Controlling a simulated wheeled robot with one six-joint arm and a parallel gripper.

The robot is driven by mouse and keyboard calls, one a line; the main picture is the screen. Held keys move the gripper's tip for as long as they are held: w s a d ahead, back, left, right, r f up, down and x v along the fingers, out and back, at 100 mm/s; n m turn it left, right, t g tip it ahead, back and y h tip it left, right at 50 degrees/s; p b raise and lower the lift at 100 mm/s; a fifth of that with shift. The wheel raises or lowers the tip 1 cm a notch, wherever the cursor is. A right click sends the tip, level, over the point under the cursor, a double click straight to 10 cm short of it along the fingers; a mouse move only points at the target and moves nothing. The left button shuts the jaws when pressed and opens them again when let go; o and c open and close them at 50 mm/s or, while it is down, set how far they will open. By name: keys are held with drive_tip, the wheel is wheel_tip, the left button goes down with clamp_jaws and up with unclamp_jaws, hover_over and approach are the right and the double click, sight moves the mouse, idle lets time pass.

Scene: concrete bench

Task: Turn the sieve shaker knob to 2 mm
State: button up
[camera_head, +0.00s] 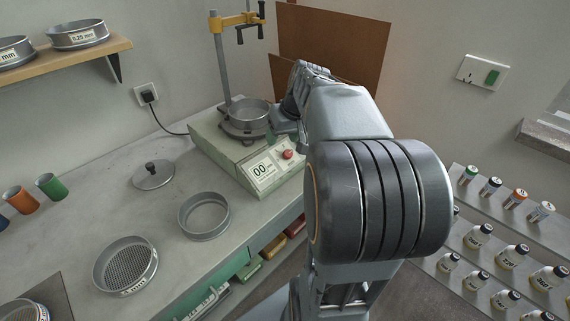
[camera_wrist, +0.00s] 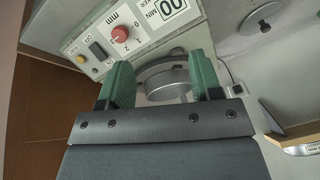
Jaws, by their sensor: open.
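The sieve shaker (camera_head: 225,150) is a pale green box on the bench. Its red knob (camera_head: 288,154) sits on the front panel, right of a display reading 00. In the wrist view the knob (camera_wrist: 120,34) is at upper left, with the marks 0, 1, 2 and mm around it; its pointer is too small to read. My gripper (camera_wrist: 162,62) is open, its two green fingers apart with nothing gripped. The knob lies beyond the left fingertip, not between the fingers. In the head view my arm partly hides the gripper, beside the shaker's pan.
A metal sieve pan (camera_head: 250,113) sits on the shaker, beside the upright post (camera_head: 222,60). A lid (camera_head: 153,175), a ring (camera_head: 204,216) and a mesh sieve (camera_head: 125,265) lie on the bench. Bottles (camera_head: 480,235) stand on racks at right.

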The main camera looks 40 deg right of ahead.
drive_tip(key=t+b, duration=0.1)
drive_tip(key=b, duration=0.1)
approach(289, 153)
drive_tip(key=shift+y, duration=0.3)
drive_tip(key=x, duration=0.9)
drive_tip(key=shift+w+d+f, duration=0.1)
drive_tip(key=shift+d+f, duration=0.1)
drive_tip(key=shift+b, duration=0.35)
drive_tip(key=c, duration=0.9)
